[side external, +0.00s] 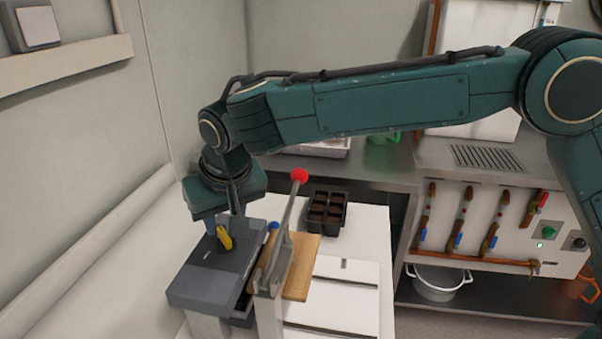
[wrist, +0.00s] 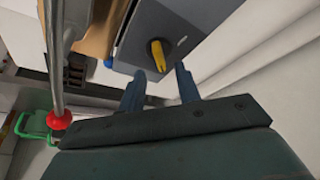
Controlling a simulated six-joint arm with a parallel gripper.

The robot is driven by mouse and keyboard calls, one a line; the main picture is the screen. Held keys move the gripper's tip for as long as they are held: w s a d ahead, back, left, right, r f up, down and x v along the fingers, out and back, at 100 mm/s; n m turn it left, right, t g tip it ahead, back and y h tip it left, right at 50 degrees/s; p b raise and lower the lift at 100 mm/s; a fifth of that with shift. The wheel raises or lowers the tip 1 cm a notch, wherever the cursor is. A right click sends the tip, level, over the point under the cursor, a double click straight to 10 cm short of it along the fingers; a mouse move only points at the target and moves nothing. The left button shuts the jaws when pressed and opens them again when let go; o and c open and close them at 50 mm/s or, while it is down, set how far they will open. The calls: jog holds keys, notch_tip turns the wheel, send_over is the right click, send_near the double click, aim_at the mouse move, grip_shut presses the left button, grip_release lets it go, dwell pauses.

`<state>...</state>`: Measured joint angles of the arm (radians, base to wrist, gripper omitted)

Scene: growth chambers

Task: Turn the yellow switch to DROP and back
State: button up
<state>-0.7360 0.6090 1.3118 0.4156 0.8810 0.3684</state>
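The yellow switch (side external: 225,239) is a small knob on top of a dark grey box (side external: 200,283). In the wrist view the yellow switch (wrist: 157,54) sits on a round black base, on the grey box face (wrist: 188,28). Its position label cannot be read. My gripper (side external: 227,229) points down over the box, close to the switch. In the wrist view my gripper (wrist: 160,72) is open, with its two blue fingers apart. The switch lies just beyond the fingertips, roughly in line with the gap. I cannot tell whether either finger touches it.
A lever with a red knob (side external: 300,175) stands close right of the box, beside a wooden board (side external: 303,270). A blue knob (side external: 273,226) is near it. A black cell tray (side external: 326,212) stands behind. The left wall is close by.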

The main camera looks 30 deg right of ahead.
aim_at(224, 233)
jog(key=shift+x, duration=1.95)
grip_shut()
